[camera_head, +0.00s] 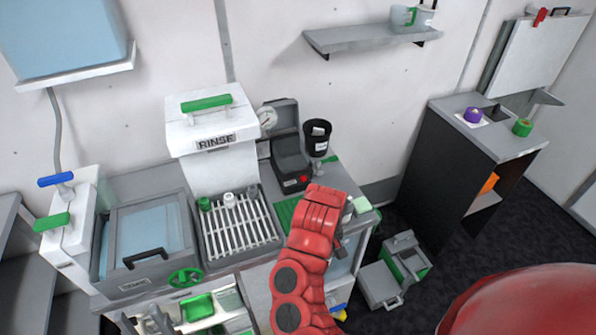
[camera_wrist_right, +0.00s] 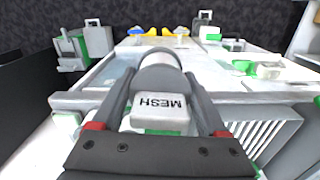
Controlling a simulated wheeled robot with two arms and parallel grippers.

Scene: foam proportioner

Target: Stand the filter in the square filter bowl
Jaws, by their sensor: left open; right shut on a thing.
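My right gripper (camera_wrist_right: 158,82) is shut on a grey rounded piece with a white block lettered MESH, which looks like the filter (camera_wrist_right: 160,112). The lettering is upside down in the right wrist view. The filter is held above the worktop, and its underside is hidden. In the head view my red right arm hides most of that gripper and the filter. I cannot pick out the square filter bowl with certainty.
A slatted drain rack (camera_head: 240,232) lies on the bench between a lidded tank of water (camera_head: 150,235) and my right arm. Behind stand a white RINSE box (camera_head: 208,135) and a black cup (camera_head: 317,135). A grey-green case (camera_head: 402,255) stands on the floor.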

